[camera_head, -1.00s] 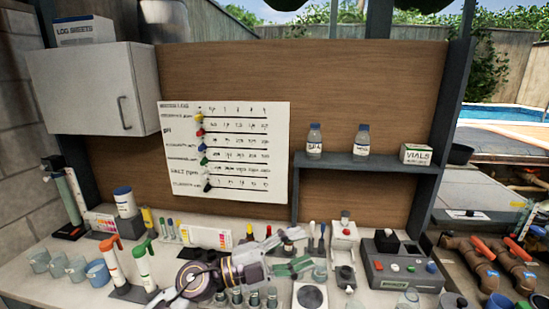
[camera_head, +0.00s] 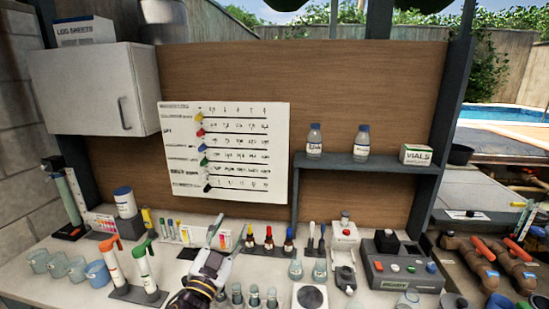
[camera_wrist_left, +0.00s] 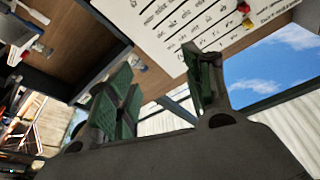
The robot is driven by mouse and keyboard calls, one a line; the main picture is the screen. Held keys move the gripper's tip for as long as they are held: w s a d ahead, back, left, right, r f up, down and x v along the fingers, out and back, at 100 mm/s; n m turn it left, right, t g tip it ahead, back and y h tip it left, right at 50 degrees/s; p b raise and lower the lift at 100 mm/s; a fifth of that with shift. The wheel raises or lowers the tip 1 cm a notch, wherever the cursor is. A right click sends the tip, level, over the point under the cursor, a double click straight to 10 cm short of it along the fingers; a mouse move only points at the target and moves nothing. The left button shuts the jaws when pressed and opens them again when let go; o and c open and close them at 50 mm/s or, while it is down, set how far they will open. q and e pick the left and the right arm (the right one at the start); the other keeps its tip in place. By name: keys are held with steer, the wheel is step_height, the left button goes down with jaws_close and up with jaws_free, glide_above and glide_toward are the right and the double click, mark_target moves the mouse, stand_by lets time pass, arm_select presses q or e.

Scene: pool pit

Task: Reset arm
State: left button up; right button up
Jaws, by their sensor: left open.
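My left gripper (camera_head: 216,232) shows low in the head view, above the bench, its fingers pointing up toward the board. Its green-padded fingers are open and apart in the left wrist view (camera_wrist_left: 160,95), with nothing between them. The forearm runs off the bottom edge of the head view. My right gripper is in neither view.
The bench (camera_head: 45,290) carries cups (camera_head: 97,272), orange and green handled tools, dropper bottles (camera_head: 268,238), several vials and a grey device (camera_head: 400,268). A white chart (camera_head: 230,150) hangs on the wooden board (camera_head: 330,90). A shelf (camera_head: 370,161) holds two bottles and a vials box (camera_head: 416,154).

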arm_select(q)
steer(key=s+a+f+n+g+y, duration=0.3)
steer(key=a+f+g, duration=0.15)
steer(key=f, duration=0.45)
steer(key=s+a+f+n+g+y, duration=0.3)
steer(key=a+f+y, duration=0.15)
steer(key=f, duration=0.45)
steer(key=s+a+f+g+h, duration=0.1)
steer(key=s+f+g, duration=0.45)
steer(key=s, duration=0.35)
steer(key=s+a+f+g+h, duration=0.1)
steer(key=s+f+g, duration=0.3)
steer(key=s+f, duration=0.45)
steer(key=s+f+g, duration=0.1)
steer(key=s+f, duration=0.1)
steer(key=f, duration=1.4)
steer(key=s+f, duration=0.2)
steer(key=f, duration=1.3)
steer(key=s+a+f, duration=0.1)
steer(key=s+f, duration=0.9)
steer(key=s, duration=0.1)
steer(key=s+a+f+g, duration=0.1)
steer(key=s+a+f, duration=0.1)
steer(key=s+f, duration=0.8)
steer(key=shift+s+a+m, duration=0.3)
steer(key=shift+s, duration=0.15)
